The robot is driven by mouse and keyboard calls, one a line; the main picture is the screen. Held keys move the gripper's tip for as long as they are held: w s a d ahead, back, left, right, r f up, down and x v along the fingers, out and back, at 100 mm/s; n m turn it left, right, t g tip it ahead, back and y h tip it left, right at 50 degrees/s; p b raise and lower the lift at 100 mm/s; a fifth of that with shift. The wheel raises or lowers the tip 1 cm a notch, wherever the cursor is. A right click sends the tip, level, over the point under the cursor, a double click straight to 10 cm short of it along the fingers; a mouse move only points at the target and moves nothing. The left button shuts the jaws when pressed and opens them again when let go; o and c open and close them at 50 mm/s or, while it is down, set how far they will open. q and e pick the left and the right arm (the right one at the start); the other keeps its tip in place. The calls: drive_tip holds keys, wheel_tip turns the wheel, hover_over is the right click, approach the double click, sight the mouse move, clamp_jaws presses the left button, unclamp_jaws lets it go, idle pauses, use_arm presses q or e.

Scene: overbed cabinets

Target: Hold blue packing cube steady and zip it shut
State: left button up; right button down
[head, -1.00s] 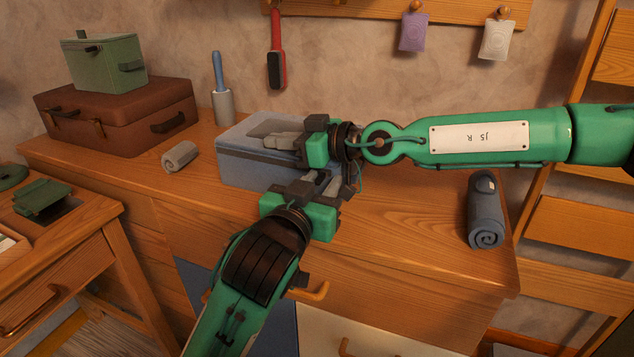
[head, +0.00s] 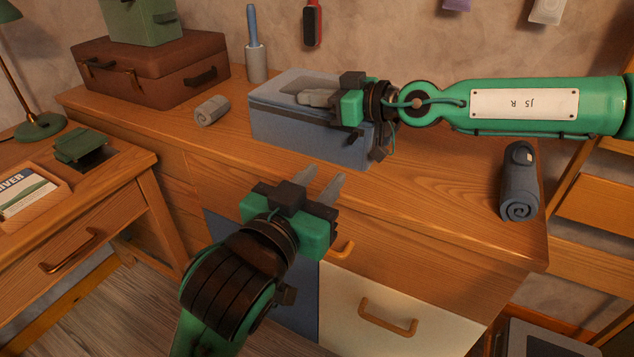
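The blue packing cube (head: 275,122) sits on the wooden cabinet top, a box shape with a mesh panel in its lid. The lid looks closed down, but the zip's state is too small to tell. My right gripper (head: 303,97) reaches in from the right over the cube's top, its fingers at or just above the lid. Whether they grip anything is unclear. My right gripper hides the cube's right part. My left gripper (head: 325,183) is in front of the cabinet's front edge, apart from the cube. Its two fingers are separated with nothing between them.
A small grey roll (head: 211,110) lies left of the cube. A brown suitcase (head: 150,72) and a lint roller (head: 256,62) stand behind. A rolled dark towel (head: 520,183) lies at the right. The cabinet top (head: 430,190) between cube and towel is clear.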

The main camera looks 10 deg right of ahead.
use_arm(q)
drive_tip(key=shift+s+a, duration=0.2)
drive_tip(key=shift+s, duration=0.1)
use_arm(e)
drive_tip(key=c, duration=1.5)
unclamp_jaws()
drive_tip(key=shift+c, duration=0.2)
drive_tip(key=shift+d, duration=0.1)
drive_tip(key=r, duration=0.2)
hover_over(354, 137)
drive_tip(key=w+d, duration=0.2)
drive_tip(key=d, duration=0.2)
drive_tip(key=shift+w+d+f, duration=0.1)
drive_tip(key=shift+d, duration=0.05)
